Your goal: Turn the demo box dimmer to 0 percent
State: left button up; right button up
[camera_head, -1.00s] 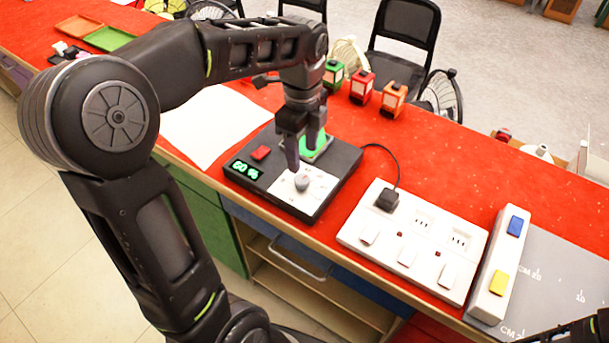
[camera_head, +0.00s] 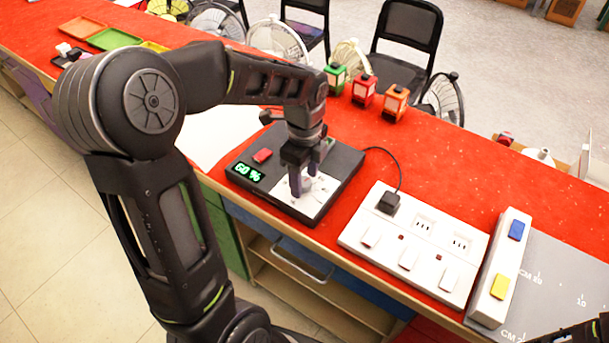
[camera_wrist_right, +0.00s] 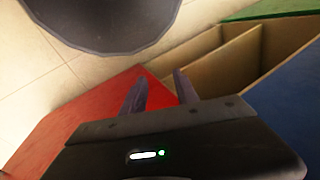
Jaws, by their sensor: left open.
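The demo box (camera_head: 345,166) is a black box on the red counter in the head view. It has a red button (camera_head: 262,156), a green display (camera_head: 246,172) that reads 60 % and a white dial plate (camera_head: 318,201). My left gripper (camera_head: 301,187) points down over the dial plate, with its fingers apart at the dimmer knob's place. The knob is mostly hidden by the fingers, and I cannot tell whether they touch it. My right gripper (camera_wrist_right: 157,82) shows in the right wrist view, its two fingers apart with nothing between them, away from the box.
A white socket panel (camera_head: 415,243) with a black plug (camera_head: 388,203) stands right of the box. A white strip with blue and yellow buttons (camera_head: 499,287) is farther right. Green, red and orange lantern-like blocks (camera_head: 364,89) stand behind. The right wrist view shows open wooden shelving (camera_wrist_right: 215,62).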

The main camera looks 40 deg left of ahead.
pick_arm(q)
grip_shut()
dwell(0.6)
